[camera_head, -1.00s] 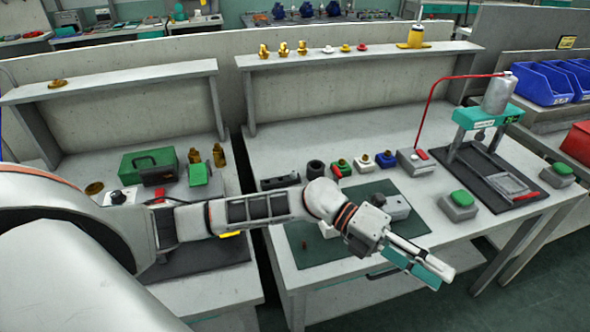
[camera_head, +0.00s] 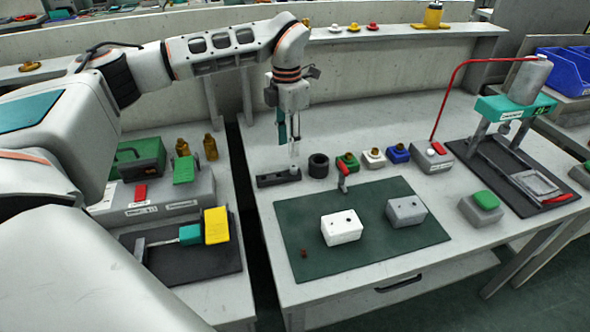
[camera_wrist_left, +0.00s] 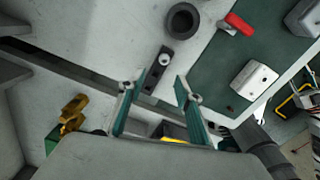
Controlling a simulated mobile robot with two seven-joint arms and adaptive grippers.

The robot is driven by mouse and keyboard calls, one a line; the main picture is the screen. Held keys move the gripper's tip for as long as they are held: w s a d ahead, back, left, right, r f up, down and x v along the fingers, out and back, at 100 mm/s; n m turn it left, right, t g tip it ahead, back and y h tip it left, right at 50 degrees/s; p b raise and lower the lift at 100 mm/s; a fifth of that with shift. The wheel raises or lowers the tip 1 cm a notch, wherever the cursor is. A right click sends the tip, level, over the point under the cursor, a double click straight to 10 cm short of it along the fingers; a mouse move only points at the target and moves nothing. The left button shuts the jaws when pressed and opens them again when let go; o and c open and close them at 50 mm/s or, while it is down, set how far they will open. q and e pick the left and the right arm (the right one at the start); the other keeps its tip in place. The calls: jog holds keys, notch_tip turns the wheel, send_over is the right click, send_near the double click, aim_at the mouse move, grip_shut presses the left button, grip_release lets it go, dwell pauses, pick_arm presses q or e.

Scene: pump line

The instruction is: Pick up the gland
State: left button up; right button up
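My left gripper (camera_head: 290,142) points down above a dark block (camera_head: 270,180) at the back left of the bench. In the left wrist view its two teal fingers (camera_wrist_left: 155,88) are spread apart with nothing between them. A small pale round piece (camera_wrist_left: 164,59) sits on the dark block (camera_wrist_left: 155,76), just beyond the fingertips; it may be the gland, but I cannot be sure. My right gripper is not in view.
A black ring (camera_head: 318,166) stands right of the dark block. A red-handled part (camera_head: 343,172) and green, white and blue blocks follow. A white block (camera_head: 341,228) and a grey block (camera_head: 406,211) rest on the green mat (camera_head: 372,255). A shelf runs behind.

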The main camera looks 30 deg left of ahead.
aim_at(294, 166)
pick_arm(q)
jog(key=shift+f, duration=0.95)
jog(key=f, duration=0.1)
jog(key=f+b, duration=0.1)
jog(key=f, duration=0.1)
jog(key=w+d+f, duration=0.1)
jog(key=f, duration=0.1)
jog(key=shift+d+f, duration=0.1)
jog(key=shift+f, duration=0.25)
jog(key=c, duration=0.8)
